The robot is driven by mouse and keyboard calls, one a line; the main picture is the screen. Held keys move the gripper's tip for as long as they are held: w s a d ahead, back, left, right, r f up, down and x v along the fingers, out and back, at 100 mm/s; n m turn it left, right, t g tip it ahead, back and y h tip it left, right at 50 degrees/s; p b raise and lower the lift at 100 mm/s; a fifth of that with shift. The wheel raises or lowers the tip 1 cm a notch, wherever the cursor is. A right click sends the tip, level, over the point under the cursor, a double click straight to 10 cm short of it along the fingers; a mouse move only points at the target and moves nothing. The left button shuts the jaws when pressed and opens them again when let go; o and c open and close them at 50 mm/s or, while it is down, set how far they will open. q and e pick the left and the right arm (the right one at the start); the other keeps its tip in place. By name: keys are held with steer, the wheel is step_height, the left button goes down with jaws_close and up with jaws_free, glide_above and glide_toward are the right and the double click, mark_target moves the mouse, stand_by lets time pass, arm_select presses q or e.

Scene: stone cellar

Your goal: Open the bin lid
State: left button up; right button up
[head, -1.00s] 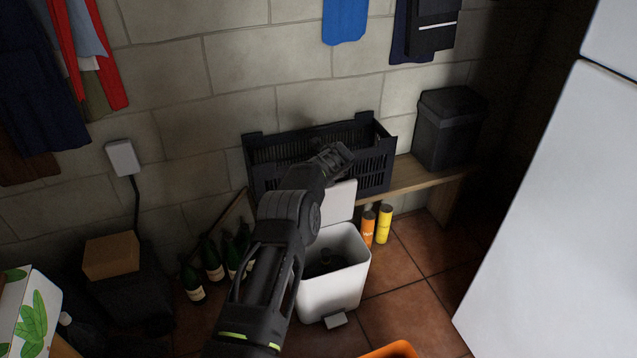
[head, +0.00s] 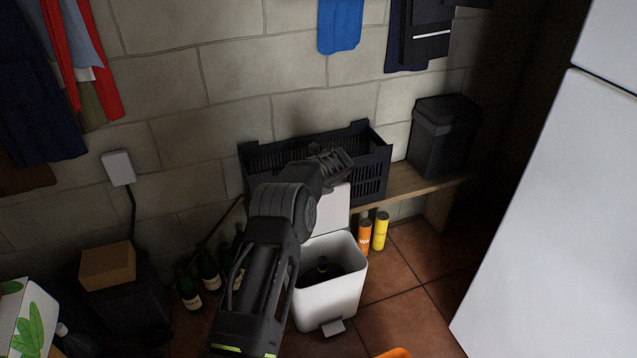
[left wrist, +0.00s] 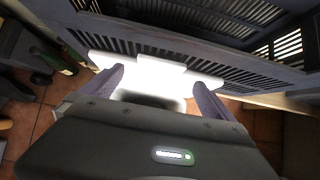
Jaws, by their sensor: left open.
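The white pedal bin (head: 333,295) stands on the floor in front of the bench. Its lid (head: 335,210) is up, standing at the back of the open bin. A dark object, perhaps a bottle neck, shows inside. My left gripper (head: 338,162) is above the lid, in front of the black crate; my forearm hides part of the bin's left side. In the left wrist view my left gripper (left wrist: 160,88) has its fingers spread, with the bright white lid (left wrist: 155,75) beyond and between them. I cannot tell whether they touch. My right gripper is not in view.
A black slatted crate (head: 375,165) sits on the wooden bench (head: 405,185), with a dark lidded box (head: 443,137) to its right. Orange (head: 364,236) and yellow (head: 381,231) cans stand beside the bin. Green bottles (head: 209,272) are at left. Floor at right is clear.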

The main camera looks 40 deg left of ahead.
arm_select(q)
steer(key=v, duration=0.4)
steer(key=shift+s+d+r, duration=0.1)
steer(key=shift+d+r, duration=0.05)
steer(key=shift+r, duration=0.05)
stand_by(0.4)
